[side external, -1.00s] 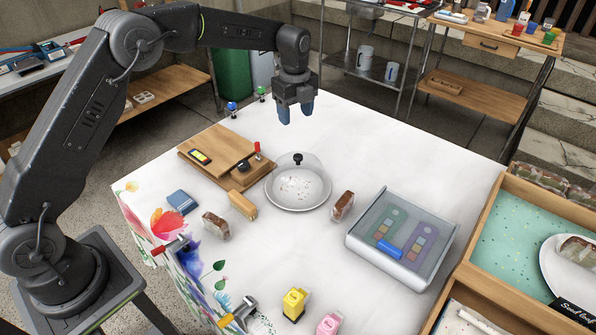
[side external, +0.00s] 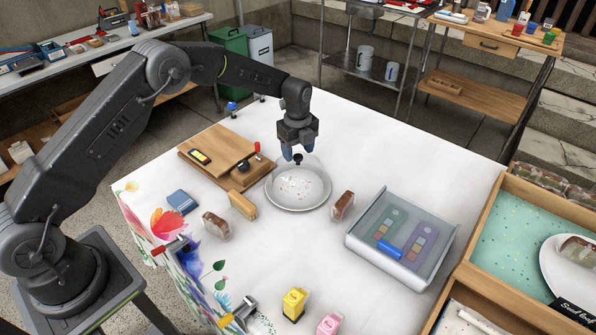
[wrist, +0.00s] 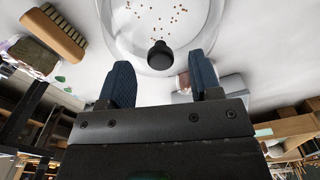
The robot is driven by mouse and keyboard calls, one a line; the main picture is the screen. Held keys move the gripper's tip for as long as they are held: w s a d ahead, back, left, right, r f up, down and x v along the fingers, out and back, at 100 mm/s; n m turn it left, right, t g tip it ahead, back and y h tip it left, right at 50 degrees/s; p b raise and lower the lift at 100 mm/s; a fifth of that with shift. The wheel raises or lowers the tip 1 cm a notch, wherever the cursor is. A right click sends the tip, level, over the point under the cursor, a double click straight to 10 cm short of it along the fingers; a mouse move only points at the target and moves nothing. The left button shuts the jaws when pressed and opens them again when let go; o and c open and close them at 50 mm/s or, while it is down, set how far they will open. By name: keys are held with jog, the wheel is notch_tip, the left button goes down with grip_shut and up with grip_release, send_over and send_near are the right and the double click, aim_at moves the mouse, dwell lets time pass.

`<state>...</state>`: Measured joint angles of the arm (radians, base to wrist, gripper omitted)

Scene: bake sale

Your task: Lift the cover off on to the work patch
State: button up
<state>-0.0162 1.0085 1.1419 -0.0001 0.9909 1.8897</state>
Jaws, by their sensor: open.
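A clear domed cover (side external: 312,168) with a black knob (side external: 298,158) sits on a round white plate (side external: 299,208). Small brown crumbs show under it. My gripper (side external: 298,154) is open and empty, with its blue fingertips just above and around the level of the knob. In the wrist view the knob (wrist: 160,55) lies ahead of the gap between my two fingers (wrist: 163,80), and nothing is between them. I cannot tell whether the fingers touch the knob. No marked work patch can be made out for certain.
A wooden board (side external: 215,150) stands left of the plate, with a wooden brush (side external: 242,205) in front of it. A wrapped loaf slice (side external: 343,205) lies close to the plate's right. A clear-lidded box (side external: 400,240) stands further right. The white tabletop behind the plate is clear.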

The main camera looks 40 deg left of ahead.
aim_at(298, 172)
notch_tip(298, 172, down, 3)
jog(key=shift+r, duration=0.1)
grip_shut()
dwell(0.5)
